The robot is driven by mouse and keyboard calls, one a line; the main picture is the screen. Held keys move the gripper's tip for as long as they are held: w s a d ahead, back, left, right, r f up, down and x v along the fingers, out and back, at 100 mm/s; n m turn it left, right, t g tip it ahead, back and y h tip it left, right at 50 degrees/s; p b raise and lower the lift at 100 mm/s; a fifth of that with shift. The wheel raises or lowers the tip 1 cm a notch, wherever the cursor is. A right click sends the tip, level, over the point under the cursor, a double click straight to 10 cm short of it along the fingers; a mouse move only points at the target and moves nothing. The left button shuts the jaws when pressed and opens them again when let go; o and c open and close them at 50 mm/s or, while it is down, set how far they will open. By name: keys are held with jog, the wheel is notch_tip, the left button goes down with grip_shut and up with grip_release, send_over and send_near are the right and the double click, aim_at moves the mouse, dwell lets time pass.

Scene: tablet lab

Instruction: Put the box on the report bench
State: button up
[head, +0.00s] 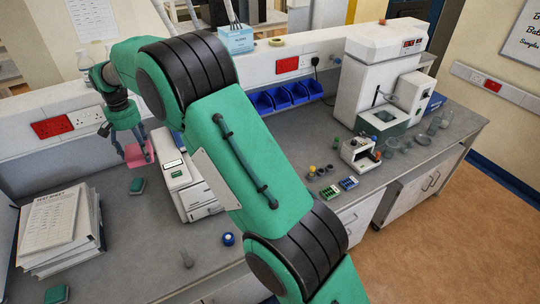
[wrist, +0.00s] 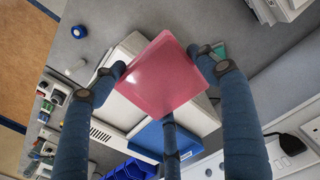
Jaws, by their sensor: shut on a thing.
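A pink box (wrist: 158,82) is held between the blue fingers of my gripper (head: 136,150), which is shut on it. In the wrist view the box's flat pink face fills the middle, with fingers around its edges. In the head view the pink box (head: 133,157) is partly hidden by the fingers. It is above the left part of a grey bench (head: 125,235), close to the back wall panel. I cannot tell from the frames which surface is the report bench.
A white machine (head: 193,190) stands right beside the held box. A green block (head: 137,185) lies in front of it. A paper stack (head: 60,230) is at left. Blue bins (head: 285,96) and a large white instrument (head: 375,70) are farther right.

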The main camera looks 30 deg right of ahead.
jog(key=w+d+m, duration=0.4)
jog(key=d+m, duration=0.2)
jog(key=d, duration=1.8)
jog(key=w+d+m, duration=0.3)
jog(key=d+m, duration=0.3)
jog(key=d, duration=1.8)
jog(key=s+d+m+b, duration=0.1)
jog(key=s+d+m, duration=0.1)
jog(key=d, duration=0.7)
jog(key=s+d+m, duration=0.2)
jog(key=d+m, duration=0.1)
jog(key=d, duration=0.6)
notch_tip(320, 180, down, 26)
jog(key=shift+s+n, duration=0.15)
jog(key=shift+n, duration=0.15)
jog(key=shift+f, duration=0.2)
jog(key=shift+f+p, duration=0.35)
jog(key=shift+f, duration=2.45)
jog(key=shift+f+p, duration=0.3)
jog(key=shift+f, duration=1.8)
